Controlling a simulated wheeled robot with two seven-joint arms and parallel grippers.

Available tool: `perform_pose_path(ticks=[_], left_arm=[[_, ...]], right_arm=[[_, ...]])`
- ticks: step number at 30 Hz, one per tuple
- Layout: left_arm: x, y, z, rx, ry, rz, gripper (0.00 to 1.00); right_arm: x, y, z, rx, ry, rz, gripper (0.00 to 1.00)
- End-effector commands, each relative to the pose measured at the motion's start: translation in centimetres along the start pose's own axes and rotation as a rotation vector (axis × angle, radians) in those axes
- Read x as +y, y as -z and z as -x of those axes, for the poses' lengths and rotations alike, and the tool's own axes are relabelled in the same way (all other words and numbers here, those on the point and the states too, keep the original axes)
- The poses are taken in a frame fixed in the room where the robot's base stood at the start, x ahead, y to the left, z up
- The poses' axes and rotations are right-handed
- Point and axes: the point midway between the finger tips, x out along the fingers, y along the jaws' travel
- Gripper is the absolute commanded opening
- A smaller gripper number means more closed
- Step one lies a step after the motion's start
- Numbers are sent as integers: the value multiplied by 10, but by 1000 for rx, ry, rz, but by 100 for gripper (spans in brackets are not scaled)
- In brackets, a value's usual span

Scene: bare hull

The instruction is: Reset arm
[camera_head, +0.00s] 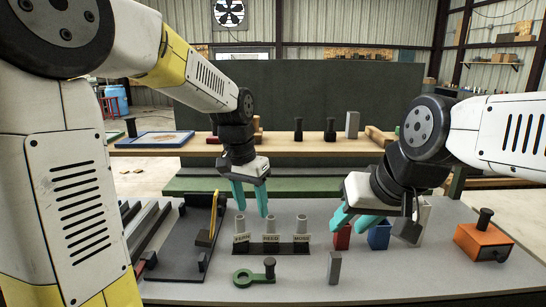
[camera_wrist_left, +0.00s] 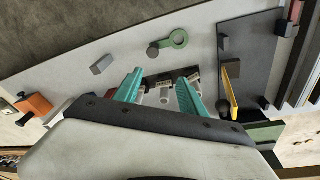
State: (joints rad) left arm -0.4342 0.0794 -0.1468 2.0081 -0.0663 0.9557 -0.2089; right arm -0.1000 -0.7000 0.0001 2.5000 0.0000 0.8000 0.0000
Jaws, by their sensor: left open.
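My left gripper (camera_head: 252,212) is open, its two teal fingers pointing down above the rack of grey cylinders (camera_head: 271,247). In the left wrist view the left gripper (camera_wrist_left: 159,79) has its fingers spread, with the grey cylinders (camera_wrist_left: 165,95) showing between and beyond them; I see nothing held. My right gripper (camera_head: 352,226) hangs at the right with its teal fingers apart, in front of a red block (camera_head: 342,238) and a blue block (camera_head: 379,236). I see nothing between its fingers. The right gripper does not show in the wrist view.
A green ring-ended piece (camera_head: 253,276) and a grey block (camera_head: 334,268) lie in front of the rack. A dark tray (camera_head: 180,262) with a yellow handle is at left. An orange box (camera_head: 484,243) stands at right. A wooden shelf (camera_head: 285,145) runs behind.

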Motion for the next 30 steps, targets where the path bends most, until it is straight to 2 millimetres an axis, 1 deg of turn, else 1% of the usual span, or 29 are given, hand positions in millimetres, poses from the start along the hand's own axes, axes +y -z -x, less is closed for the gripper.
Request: perform_pose_path(ticks=[1,5,6,9,12,16,18,21,24,30], left_arm=[[-3,-10,11,29,-2,28,48],[-8,-42,37,112,-6,113,48],[-9,-54,46,144,-6,145,48],[-9,-86,63,223,0,226,48],[-7,-115,74,296,12,299,48],[-2,-145,80,371,30,375,48],[0,-155,81,401,38,405,48],[2,-164,81,425,47,429,48],[2,-167,80,434,50,439,48],[2,-167,80,434,50,439,48]], right_arm=[[0,0,0,0,0,0,36],[0,0,0,0,0,0,36],[0,0,0,0,0,0,36],[0,0,0,0,0,0,36],[0,0,0,0,0,0,36],[0,0,0,0,0,0,36],[0,0,0,0,0,0,36],[0,0,0,0,0,0,36],[0,0,0,0,0,0,36],[0,0,0,0,0,0,36]])
